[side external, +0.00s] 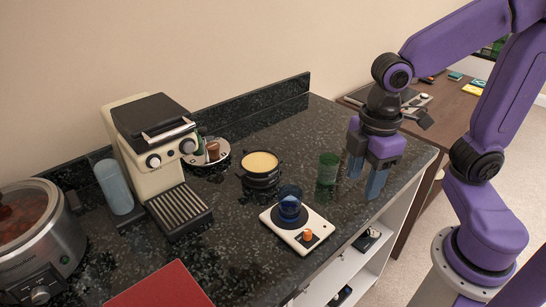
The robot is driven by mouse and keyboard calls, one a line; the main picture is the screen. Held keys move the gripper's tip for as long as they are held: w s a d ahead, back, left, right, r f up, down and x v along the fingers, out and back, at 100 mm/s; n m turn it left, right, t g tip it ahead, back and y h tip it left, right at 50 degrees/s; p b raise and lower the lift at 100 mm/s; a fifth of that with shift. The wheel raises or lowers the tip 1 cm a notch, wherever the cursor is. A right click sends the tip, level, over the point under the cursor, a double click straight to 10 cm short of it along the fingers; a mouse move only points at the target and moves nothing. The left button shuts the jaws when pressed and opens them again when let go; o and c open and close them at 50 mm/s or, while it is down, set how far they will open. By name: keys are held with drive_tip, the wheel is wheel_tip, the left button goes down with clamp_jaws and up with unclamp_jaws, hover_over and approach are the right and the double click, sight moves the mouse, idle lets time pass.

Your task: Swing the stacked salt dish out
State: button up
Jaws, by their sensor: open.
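A black stacked round dish (260,180) with a pale yellow-tan top stands on the dark speckled counter, left of my gripper. Dark tabs stick out at its sides, and its layers look lined up one over another. What lies inside the lower layer is hidden. My gripper (367,180) is open and empty, pointing down over the right part of the counter. It is well apart from the dish, with a green glass between them.
The green glass (328,168) stands close to my gripper. A white burner plate (318,228) with a blue glass (290,202) is in front. A coffee machine (155,150), a plate of small items (222,160) and a cooker (35,240) are left. The back right counter is clear.

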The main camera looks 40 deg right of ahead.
drive_tip(key=w+r+n, duration=0.2)
drive_tip(key=w+r, duration=0.1)
drive_tip(key=w, duration=1.5)
drive_tip(key=w+d+n, duration=0.2)
drive_tip(key=w+d, duration=0.4)
drive_tip(key=w, duration=0.6)
wheel_tip(320, 180, down, 18)
drive_tip(key=shift+r, duration=0.25)
clamp_jaws()
